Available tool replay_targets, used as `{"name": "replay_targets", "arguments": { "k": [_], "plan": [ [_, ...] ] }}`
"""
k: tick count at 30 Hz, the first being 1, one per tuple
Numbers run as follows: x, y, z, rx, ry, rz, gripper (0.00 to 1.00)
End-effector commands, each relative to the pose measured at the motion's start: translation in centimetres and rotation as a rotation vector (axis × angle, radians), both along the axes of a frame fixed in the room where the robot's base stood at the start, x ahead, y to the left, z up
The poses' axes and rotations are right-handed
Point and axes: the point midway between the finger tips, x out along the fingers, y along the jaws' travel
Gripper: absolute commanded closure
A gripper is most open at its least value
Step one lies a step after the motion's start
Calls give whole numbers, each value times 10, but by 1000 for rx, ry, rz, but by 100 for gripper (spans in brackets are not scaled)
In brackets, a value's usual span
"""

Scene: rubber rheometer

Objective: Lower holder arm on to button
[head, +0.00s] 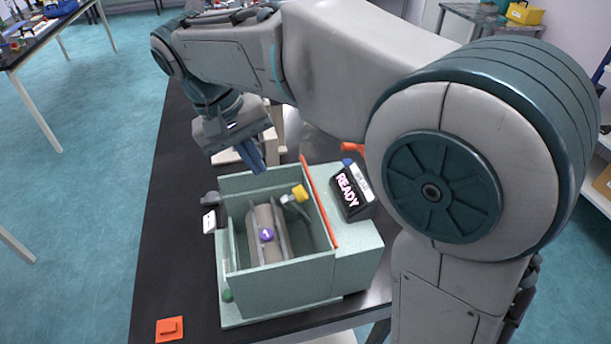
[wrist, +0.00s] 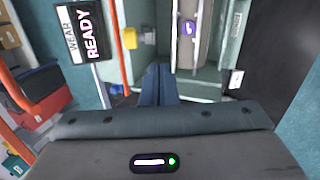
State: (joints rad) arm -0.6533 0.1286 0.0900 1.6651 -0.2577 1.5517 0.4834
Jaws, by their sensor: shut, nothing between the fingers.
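The pale green machine (head: 290,282) is an open-topped box on the black table. Inside lies a grey-brown drum with a round purple mark (head: 266,234), also seen in the wrist view (wrist: 189,28). A yellow-tipped arm (head: 299,193), which looks like the holder arm, stands at the box's right side; its yellow end shows in the wrist view (wrist: 129,38). A green button (head: 227,296) is low on the front left. My gripper (head: 258,168) is shut and empty, its blue fingers pointing down above the box's back edge. The fingertips (wrist: 160,68) appear apart from the yellow end.
A black display reading READY (head: 352,190) sits on the machine's right, beside an orange-red strip (head: 319,203) along the box's edge. A small white label (head: 209,221) is at the left wall. An orange piece (head: 169,328) lies at the table's front left. The table's left side is clear.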

Motion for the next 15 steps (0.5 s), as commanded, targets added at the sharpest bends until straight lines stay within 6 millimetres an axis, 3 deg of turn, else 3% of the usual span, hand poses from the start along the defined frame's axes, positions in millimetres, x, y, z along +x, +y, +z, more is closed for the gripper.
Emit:
{"name": "replay_targets", "arguments": {
  "k": [15],
  "plan": [
    [3, -38, 35, 77, -298, -928, 100]
  ]
}}
